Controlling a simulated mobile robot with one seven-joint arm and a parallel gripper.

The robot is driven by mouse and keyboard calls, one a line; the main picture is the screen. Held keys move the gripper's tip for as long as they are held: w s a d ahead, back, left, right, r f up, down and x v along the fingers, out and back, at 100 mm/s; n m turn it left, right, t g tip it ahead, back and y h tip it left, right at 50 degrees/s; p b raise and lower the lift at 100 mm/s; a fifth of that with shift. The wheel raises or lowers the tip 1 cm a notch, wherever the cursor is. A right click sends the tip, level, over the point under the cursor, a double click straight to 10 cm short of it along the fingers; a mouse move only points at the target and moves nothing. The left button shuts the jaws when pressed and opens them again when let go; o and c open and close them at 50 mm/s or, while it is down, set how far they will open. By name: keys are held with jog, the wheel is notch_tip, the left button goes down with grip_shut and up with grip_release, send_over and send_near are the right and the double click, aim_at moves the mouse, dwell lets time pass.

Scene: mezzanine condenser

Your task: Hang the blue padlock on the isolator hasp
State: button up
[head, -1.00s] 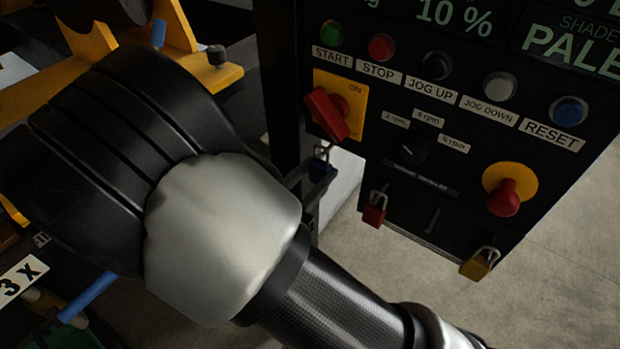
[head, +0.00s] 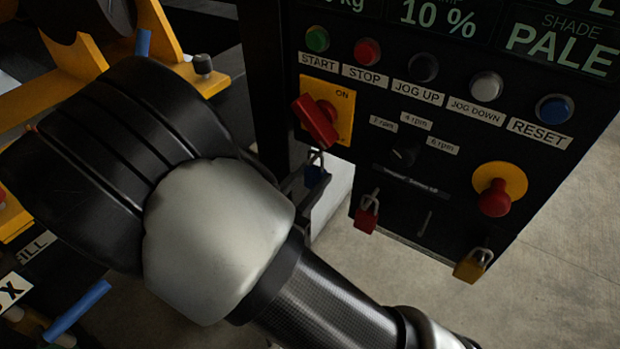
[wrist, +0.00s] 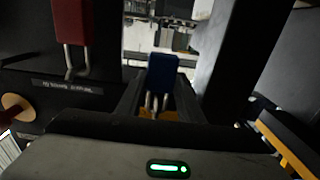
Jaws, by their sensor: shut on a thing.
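The blue padlock (head: 316,174) is between the fingers of my gripper (head: 308,186), its shackle upward, just below the isolator's red handle (head: 317,119) on its yellow plate (head: 342,100). In the wrist view the blue padlock body (wrist: 162,71) shows between the dark fingers of my gripper (wrist: 152,100), its metal shackle toward the yellow plate. My gripper is shut on the padlock. The hasp cannot be told apart from the handle and shackle, so I cannot tell whether the shackle is through it.
A red padlock (head: 366,216) and a yellow padlock (head: 472,266) hang along the panel's lower edge, with a bare peg (head: 424,223) between them. The red emergency knob (head: 494,202) sticks out at right. Open floor shows below the panel.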

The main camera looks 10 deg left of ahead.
jog(key=o, duration=1.3)
jog(key=b+v, duration=0.1)
jog(key=v, duration=1.6)
jog(key=shift+s+a+b, duration=0.15)
jog(key=shift+s+b, duration=0.05)
jog(key=shift+b, duration=0.2)
